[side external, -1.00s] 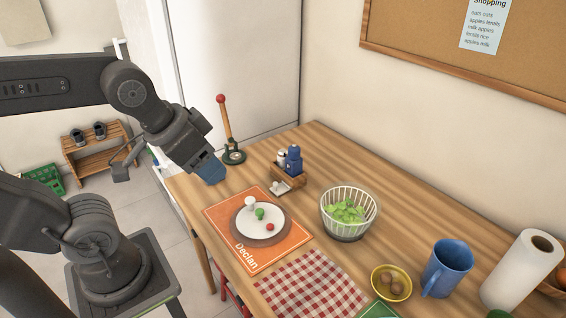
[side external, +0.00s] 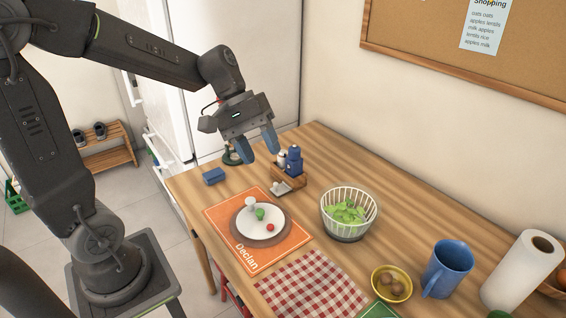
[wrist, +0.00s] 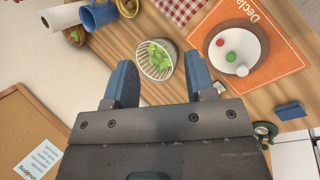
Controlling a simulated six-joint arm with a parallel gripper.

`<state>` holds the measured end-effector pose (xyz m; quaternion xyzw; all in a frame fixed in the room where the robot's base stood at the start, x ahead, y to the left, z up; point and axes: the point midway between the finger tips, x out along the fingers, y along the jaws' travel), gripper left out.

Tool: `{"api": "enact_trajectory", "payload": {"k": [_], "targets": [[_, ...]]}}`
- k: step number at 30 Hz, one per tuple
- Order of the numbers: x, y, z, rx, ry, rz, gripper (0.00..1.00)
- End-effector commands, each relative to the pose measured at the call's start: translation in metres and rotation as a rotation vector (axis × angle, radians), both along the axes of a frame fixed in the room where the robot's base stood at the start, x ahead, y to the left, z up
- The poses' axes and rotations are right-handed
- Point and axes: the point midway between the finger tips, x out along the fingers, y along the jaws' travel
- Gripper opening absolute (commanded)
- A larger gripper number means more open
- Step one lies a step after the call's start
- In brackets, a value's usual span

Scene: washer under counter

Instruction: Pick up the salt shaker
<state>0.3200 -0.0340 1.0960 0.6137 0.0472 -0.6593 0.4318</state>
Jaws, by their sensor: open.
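A small pale shaker with a dark cap, which looks like the salt shaker (side external: 281,157), stands in a wooden caddy (side external: 289,183) on the table. A blue bottle-shaped item (side external: 294,160) stands beside it. My gripper (side external: 262,153) is open and empty, with its two blue fingers pointing down, appearing just left of the caddy in the side view. I cannot tell the exact gap to the shaker. In the wrist view my gripper (wrist: 157,62) shows spread fingers, and the shaker is hidden behind the gripper.
A blue block (side external: 213,176) lies on the table left of the caddy. An orange placemat (side external: 276,248) with a plate (side external: 261,235) lies in front. A wire salad basket (side external: 347,229) stands right of the caddy. A round dark base (side external: 231,158) sits behind my gripper.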

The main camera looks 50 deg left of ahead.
Motion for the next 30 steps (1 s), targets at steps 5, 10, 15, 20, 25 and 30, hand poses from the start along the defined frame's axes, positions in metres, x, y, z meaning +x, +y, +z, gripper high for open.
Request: {"api": "enact_trajectory", "payload": {"k": [5,10,15,20,25,30], "targets": [[0.055,0.040,-0.027,-0.298,0.153,0.258,0.50],[0.099,0.094,-0.060,-0.587,0.249,0.509,0.50],[0.128,0.164,-0.108,-0.878,0.302,0.768,0.50],[0.134,0.234,-0.164,-1.144,0.308,1.006,0.50],[0.123,0.289,-0.214,-1.346,0.279,1.191,0.50],[0.115,0.311,-0.236,-1.433,0.258,1.271,0.50]]}}
